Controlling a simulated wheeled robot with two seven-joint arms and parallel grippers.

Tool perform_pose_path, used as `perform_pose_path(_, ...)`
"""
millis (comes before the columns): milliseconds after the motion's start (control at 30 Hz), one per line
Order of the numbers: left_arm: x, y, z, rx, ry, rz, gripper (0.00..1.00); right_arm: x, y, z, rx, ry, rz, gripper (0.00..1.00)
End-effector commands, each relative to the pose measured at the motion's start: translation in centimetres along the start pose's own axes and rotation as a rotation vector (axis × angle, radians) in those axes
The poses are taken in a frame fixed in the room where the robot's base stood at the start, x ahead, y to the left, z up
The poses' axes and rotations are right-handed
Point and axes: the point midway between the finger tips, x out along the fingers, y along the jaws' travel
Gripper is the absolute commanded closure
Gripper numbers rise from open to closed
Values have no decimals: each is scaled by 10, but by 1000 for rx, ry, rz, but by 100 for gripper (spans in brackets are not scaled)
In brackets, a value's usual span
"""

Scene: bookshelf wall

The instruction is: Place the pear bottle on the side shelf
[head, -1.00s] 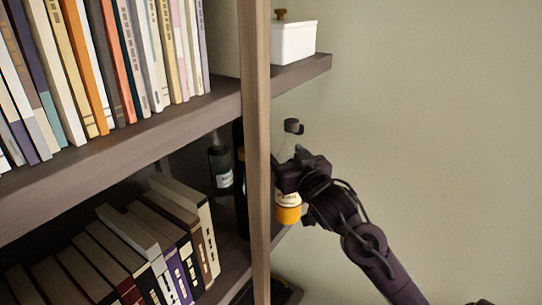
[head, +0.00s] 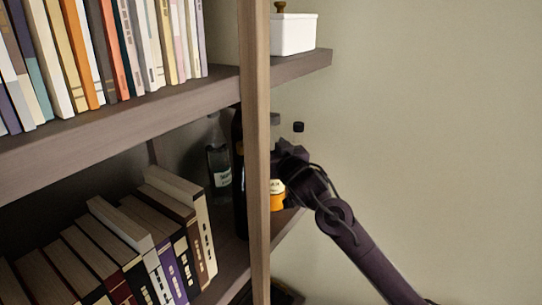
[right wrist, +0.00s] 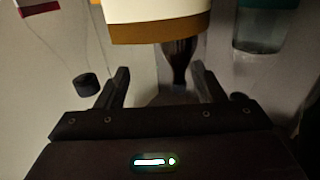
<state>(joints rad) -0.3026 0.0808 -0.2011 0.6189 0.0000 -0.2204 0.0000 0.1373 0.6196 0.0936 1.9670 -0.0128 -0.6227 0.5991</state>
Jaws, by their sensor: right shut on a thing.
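My right gripper (head: 292,150) is shut on the pear bottle (head: 277,197), a bottle with a pale label and an orange lower part. Its left side is hidden behind the upright post, and my gripper covers its middle. A grey cap above the gripper seems to belong to it. In the right wrist view, the fingers (right wrist: 163,90) stand on either side of its clear neck, and its pale label and amber band (right wrist: 160,15) show above. The bottle is at the side shelf (head: 284,222), beside the post; contact with the shelf is hidden. My left gripper is not in view.
A clear bottle (head: 220,168) and a dark bottle (head: 239,170) stand left of the post (head: 257,150). A dark cap (head: 298,127) shows just above my gripper. A white lidded box (head: 293,35) sits on the upper shelf (head: 300,66). Books fill the left.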

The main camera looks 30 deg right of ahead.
Motion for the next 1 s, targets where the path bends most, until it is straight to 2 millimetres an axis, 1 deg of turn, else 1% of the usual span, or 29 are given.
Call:
perform_pose_path(33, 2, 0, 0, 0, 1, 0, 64, 0, 0, -2, 1, 8, 0, 100)
perform_pose_path(200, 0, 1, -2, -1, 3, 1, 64, 0, 0, -3, 1, 7, 0, 100)
perform_pose_path(367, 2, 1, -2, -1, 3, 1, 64, 0, 0, 1, 1, 7, 0, 100)
perform_pose_path(400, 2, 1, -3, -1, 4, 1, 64, 0, 0, 3, 0, 1, 0, 34)
perform_pose_path(533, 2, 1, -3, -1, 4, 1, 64, 0, 0, 3, 0, 1, 0, 17)
perform_pose_path(767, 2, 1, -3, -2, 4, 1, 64, 0, 0, 2, 0, 1, 0, 16)
perform_pose_path(867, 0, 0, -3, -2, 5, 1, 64, 0, 0, -1, -1, 2, 0, 16)
perform_pose_path(967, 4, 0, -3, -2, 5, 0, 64, -8, 0, 2, 0, -1, -1, 16)
perform_pose_path(1000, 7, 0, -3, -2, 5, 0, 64, -14, 0, 3, 0, 0, -1, 16)
